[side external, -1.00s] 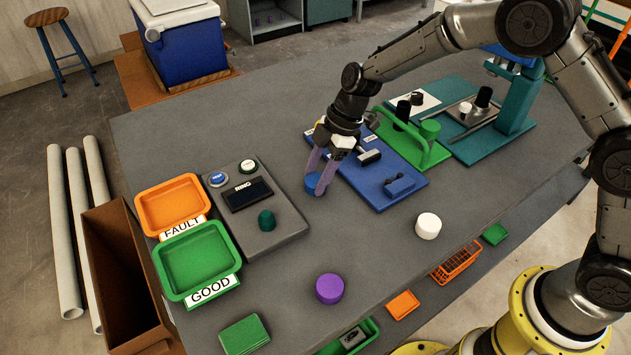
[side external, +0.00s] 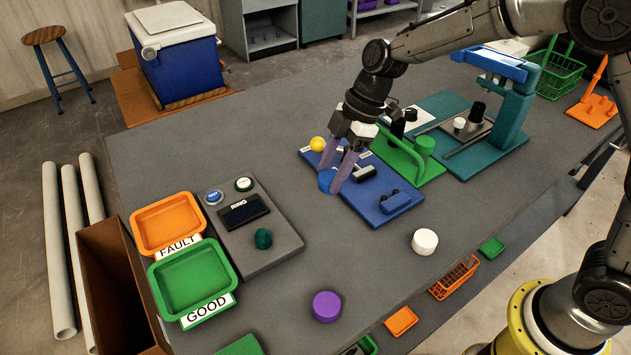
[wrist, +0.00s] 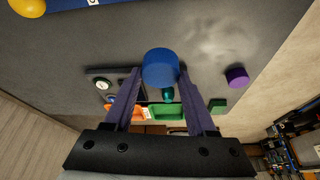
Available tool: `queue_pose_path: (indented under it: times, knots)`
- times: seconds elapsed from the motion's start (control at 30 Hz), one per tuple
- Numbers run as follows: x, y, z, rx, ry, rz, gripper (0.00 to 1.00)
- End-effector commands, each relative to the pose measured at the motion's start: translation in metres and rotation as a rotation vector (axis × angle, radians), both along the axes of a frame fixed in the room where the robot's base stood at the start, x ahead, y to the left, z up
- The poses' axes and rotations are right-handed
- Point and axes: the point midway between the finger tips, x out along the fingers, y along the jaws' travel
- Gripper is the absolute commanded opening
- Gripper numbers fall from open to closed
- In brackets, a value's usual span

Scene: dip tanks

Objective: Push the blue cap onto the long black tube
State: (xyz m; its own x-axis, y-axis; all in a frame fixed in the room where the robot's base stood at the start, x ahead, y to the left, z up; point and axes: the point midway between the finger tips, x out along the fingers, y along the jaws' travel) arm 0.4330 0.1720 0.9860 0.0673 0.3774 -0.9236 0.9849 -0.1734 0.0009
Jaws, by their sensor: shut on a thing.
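The blue cap (side external: 326,180) is held between the purple fingers of my gripper (side external: 340,178). It appears lifted off the table, beside the left edge of the blue station board. In the wrist view the blue cap (wrist: 160,68) sits between the fingertips. A black upright cylinder (side external: 477,113) stands on the teal station at the back right. Another black cylinder (side external: 397,128) stands on the green fixture, partly hidden behind my gripper. I cannot tell for certain which is the long black tube.
A white cylinder (side external: 425,241) and a purple cylinder (side external: 326,306) stand on the front table. Green and orange trays (side external: 167,224) lie left. The mid-table is clear.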

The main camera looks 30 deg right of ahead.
Motion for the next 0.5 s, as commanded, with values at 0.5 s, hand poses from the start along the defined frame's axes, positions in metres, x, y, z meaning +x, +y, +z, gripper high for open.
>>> queue_pose_path:
  times: [0.5]
  knots:
    - [-0.082,-0.033,0.043,-0.001,-0.001,0.000,0.04]
